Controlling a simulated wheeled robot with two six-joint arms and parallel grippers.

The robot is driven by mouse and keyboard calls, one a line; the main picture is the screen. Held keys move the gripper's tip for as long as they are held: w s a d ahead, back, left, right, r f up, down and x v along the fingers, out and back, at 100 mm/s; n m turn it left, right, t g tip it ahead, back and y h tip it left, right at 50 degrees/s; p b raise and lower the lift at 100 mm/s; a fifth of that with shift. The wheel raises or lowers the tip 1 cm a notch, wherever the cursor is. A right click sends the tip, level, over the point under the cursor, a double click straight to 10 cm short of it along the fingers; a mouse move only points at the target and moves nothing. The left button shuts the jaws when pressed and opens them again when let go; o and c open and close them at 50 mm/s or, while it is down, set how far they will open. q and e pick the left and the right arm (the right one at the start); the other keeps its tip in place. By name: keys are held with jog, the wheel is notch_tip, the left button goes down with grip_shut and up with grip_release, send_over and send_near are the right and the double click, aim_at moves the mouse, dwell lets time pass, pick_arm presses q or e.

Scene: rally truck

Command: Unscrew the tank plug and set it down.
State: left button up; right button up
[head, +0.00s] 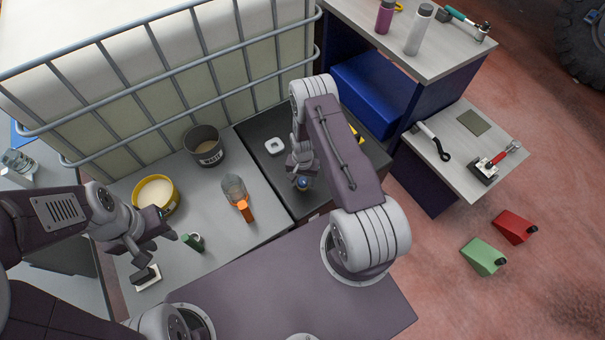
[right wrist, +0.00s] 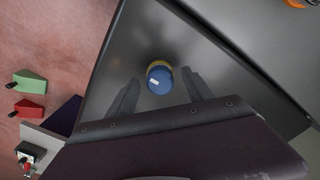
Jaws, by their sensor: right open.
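The tank plug is a round blue cap with a small white mark and a yellowish edge behind it (right wrist: 159,80). In the right wrist view it sits on the dark surface. In the head view its blue top (head: 303,183) shows just below my right gripper (head: 302,168). In the right wrist view the two fingers of my right gripper (right wrist: 160,92) are apart, with the plug between and beyond their tips. I cannot tell whether they reach down beside it. My left gripper (head: 155,240) hangs empty over the left bench, its fingers looking apart.
A white ring-like piece (head: 274,146) lies on the dark surface. The caged tank (head: 150,70) stands behind.

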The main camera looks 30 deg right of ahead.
jog(key=shift+f, duration=0.15)
grip_shut()
jog(key=n, duration=1.2)
jog(key=shift+c, duration=1.6)
grip_release()
